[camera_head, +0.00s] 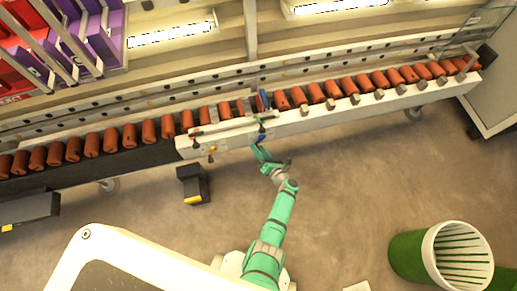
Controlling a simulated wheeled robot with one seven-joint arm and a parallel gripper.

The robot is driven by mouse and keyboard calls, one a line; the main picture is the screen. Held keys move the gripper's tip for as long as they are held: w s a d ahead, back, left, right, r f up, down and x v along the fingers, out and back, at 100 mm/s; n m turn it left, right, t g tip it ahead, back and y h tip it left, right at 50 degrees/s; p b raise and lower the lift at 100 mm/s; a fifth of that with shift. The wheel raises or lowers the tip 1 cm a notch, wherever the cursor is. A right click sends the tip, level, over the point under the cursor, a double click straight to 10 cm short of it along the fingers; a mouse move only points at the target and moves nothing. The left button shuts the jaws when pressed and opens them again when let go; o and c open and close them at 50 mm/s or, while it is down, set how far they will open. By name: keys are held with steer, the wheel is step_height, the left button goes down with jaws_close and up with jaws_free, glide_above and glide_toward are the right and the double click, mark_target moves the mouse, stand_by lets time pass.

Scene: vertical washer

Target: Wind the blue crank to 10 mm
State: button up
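A small blue part, which looks like the blue crank (261,138), sits on the front face of the white conveyor housing near the middle of the picture. My green arm reaches up from below, and my gripper (259,148) is right at the blue part, overlapping or just below it. At this size I cannot tell whether the fingers touch it, or whether they are open or shut. No scale or millimetre reading can be made out. A second blue piece (262,101) stands higher up, among the orange cylinders.
A conveyor (300,124) with a row of orange cylinders runs across the picture. A black and yellow box (193,184) stands on the floor left of my arm. A green and white bin (458,253) is at lower right. The floor between arm and bin is mostly clear.

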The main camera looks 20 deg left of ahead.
steer(key=shift+w+a+f, duration=0.1)
steer(key=shift+w+a, duration=0.15)
steer(key=shift+c, duration=0.3)
jaws_close()
steer(key=shift+w+d+n+t+h, duration=0.45)
steer(key=shift+d+n+h, duration=0.35)
steer(key=shift+n, duration=0.55)
steer(key=shift+w+d+n+t+h, duration=0.35)
steer(key=shift+w+d+n+h, duration=0.2)
steer(key=shift+n+h, duration=0.55)
steer(key=shift+w+d+n+t+h, duration=0.4)
steer(key=shift+d+n+h, duration=0.3)
steer(key=shift+n, duration=0.85)
steer(key=shift+d, duration=0.1)
